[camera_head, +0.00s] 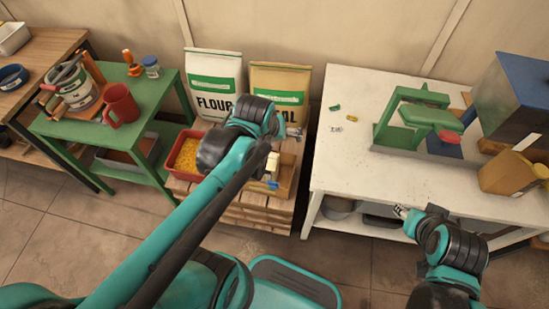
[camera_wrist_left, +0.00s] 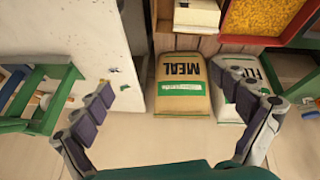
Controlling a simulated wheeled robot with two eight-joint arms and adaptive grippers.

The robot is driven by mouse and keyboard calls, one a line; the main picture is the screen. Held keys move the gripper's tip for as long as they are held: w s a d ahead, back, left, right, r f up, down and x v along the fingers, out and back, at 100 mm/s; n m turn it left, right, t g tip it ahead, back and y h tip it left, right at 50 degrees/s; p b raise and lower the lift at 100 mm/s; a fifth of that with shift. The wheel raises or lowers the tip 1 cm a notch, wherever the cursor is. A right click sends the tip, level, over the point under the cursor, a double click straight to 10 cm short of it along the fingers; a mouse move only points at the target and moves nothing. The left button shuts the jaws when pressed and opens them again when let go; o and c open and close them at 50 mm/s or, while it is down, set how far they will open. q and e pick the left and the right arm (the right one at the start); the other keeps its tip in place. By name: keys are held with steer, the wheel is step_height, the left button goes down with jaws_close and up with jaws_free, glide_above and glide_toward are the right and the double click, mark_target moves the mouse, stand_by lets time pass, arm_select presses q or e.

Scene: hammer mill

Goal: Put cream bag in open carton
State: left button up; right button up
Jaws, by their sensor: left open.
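A small cream block-like thing (camera_head: 272,163), which may be the cream bag, shows past my left wrist at a brown open-topped box (camera_head: 286,178), possibly the carton. In the left wrist view the cream thing (camera_wrist_left: 197,14) is at the top edge, cut off by the frame. I cannot tell whether it lies inside the box. My left gripper (camera_wrist_left: 168,88) is open, with nothing between its fingers; in the head view my wrist mostly hides it. My right gripper (camera_head: 401,211) is at the white table's front edge, too small to read.
A white flour sack (camera_head: 214,75) and tan meal sack (camera_head: 278,82) stand at the wall. A red crate of yellow grain (camera_head: 186,153) is left of the box. The white table (camera_head: 345,165) is right, with a green machine (camera_head: 412,118) on it.

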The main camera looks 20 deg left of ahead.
arm_select(q)
steer(key=s+d+m+t, duration=0.1)
steer(key=s+d+m, duration=0.1)
steer(key=s+m, duration=0.3)
steer(key=shift+s+d+r+t, duration=0.35)
steer(key=shift+s+d+t, duration=0.05)
steer(key=shift+s, duration=0.35)
